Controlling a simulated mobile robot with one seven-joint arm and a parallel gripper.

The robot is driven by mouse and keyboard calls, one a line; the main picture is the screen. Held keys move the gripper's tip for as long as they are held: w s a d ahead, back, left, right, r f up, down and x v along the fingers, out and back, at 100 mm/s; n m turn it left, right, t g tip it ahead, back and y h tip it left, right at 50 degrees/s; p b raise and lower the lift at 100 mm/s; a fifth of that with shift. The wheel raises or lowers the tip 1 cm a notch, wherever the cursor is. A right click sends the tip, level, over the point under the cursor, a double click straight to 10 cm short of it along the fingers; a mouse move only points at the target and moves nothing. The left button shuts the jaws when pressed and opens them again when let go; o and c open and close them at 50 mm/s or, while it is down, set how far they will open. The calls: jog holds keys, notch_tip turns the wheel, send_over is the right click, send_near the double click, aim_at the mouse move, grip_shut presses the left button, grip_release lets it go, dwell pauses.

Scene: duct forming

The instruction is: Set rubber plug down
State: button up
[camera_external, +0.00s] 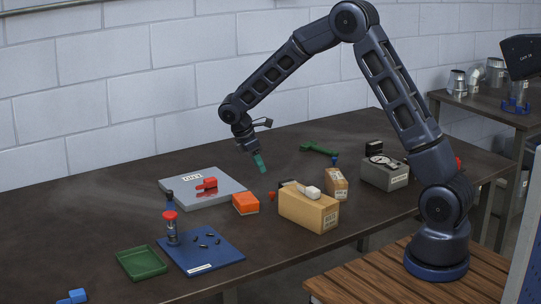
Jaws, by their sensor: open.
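I cannot tell for sure which thing is the rubber plug. Several small black pieces (206,240) lie on a blue board (225,257) at the front left, and they are too small to identify. A small red piece (271,196) stands on the table beside an orange box. My gripper (260,164) points down over the middle of the table, behind the orange box, with teal fingers. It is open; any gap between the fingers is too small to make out. I see nothing clearly held in it.
A red-topped cylinder (171,228) stands on the blue board, next to a green tray (141,263). A grey plate (226,194) bears a red part. A cardboard box (309,208), an orange box (245,204), a green tool (318,149) and a gauge box (384,174) stand nearby.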

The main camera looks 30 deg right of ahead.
jog(key=shift+a+r, duration=0.15)
jog(key=shift+r, duration=0.4)
jog(key=s+d+r+m+t+y, duration=0.1)
jog(key=s+d+r+m, duration=0.2)
jog(key=s+d+r, duration=0.45)
jog(key=s+d+r+m+t+y, duration=0.1)
jog(key=s+d+r+m, duration=0.35)
jog(key=s+r, duration=0.5)
jog(key=s+d+r+m+t, duration=0.1)
jog(key=s+d+m, duration=0.1)
jog(key=s, duration=0.5)
jog(key=s+d+r+m+t+y, duration=0.1)
jog(key=s+d+r+m, duration=0.1)
jog(key=s, duration=0.5)
jog(key=s+d+r+m+t+y, duration=0.1)
jog(key=s+d+r+m, duration=0.1)
jog(key=s, duration=0.6)
jog(key=shift+d+m+t, duration=0.4)
jog(key=shift+d+m, duration=0.35)
jog(key=shift+d, duration=0.5)
